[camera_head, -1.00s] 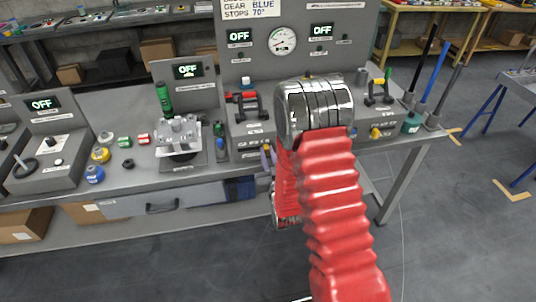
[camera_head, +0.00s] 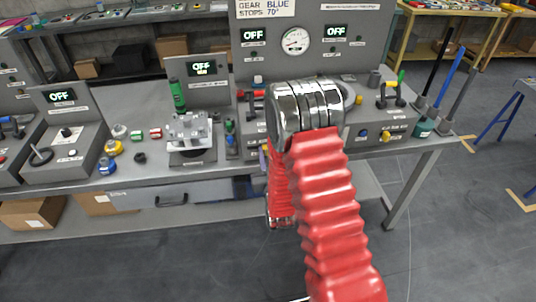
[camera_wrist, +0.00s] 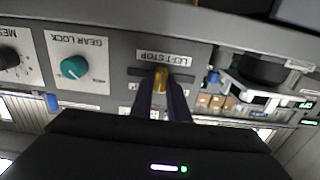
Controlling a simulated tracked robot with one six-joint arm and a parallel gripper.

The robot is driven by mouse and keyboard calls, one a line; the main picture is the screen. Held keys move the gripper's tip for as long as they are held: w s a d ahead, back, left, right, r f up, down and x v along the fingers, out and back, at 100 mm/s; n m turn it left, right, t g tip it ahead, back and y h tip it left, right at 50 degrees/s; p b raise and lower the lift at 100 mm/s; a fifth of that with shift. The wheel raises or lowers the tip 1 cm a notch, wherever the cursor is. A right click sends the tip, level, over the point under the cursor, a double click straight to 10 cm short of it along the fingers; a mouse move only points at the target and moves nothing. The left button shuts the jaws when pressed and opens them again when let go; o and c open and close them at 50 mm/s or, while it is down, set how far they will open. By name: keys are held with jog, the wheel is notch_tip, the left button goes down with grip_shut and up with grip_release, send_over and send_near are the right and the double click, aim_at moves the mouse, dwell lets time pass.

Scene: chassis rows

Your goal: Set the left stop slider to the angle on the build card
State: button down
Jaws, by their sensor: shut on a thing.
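The left stop slider (camera_wrist: 161,78) shows a yellow knob at a slot in the grey panel, under an upside-down LEFT STOP label (camera_wrist: 163,57) in the wrist view. My gripper (camera_wrist: 163,98) is shut on this knob, with a dark finger on each side. The slider's scale is mostly hidden by the fingers, so its angle cannot be read. In the head view my red arm and metal wrist cover the slider and the gripper. The build card (camera_head: 265,8) on top of the panel reads GEAR STOPS, BLUE, 70°.
A teal GEAR LOCK knob (camera_wrist: 74,67) is left of the slider in the wrist view. A black handle (camera_wrist: 262,68) stands out on the right. A round gauge (camera_head: 296,41) sits between two OFF displays. A metal fixture (camera_head: 189,133) stands left on the bench.

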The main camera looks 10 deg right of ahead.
jog(key=shift+a, duration=0.2)
jog(key=c, duration=1.7)
grip_release()
jog(key=shift+s, duration=0.1)
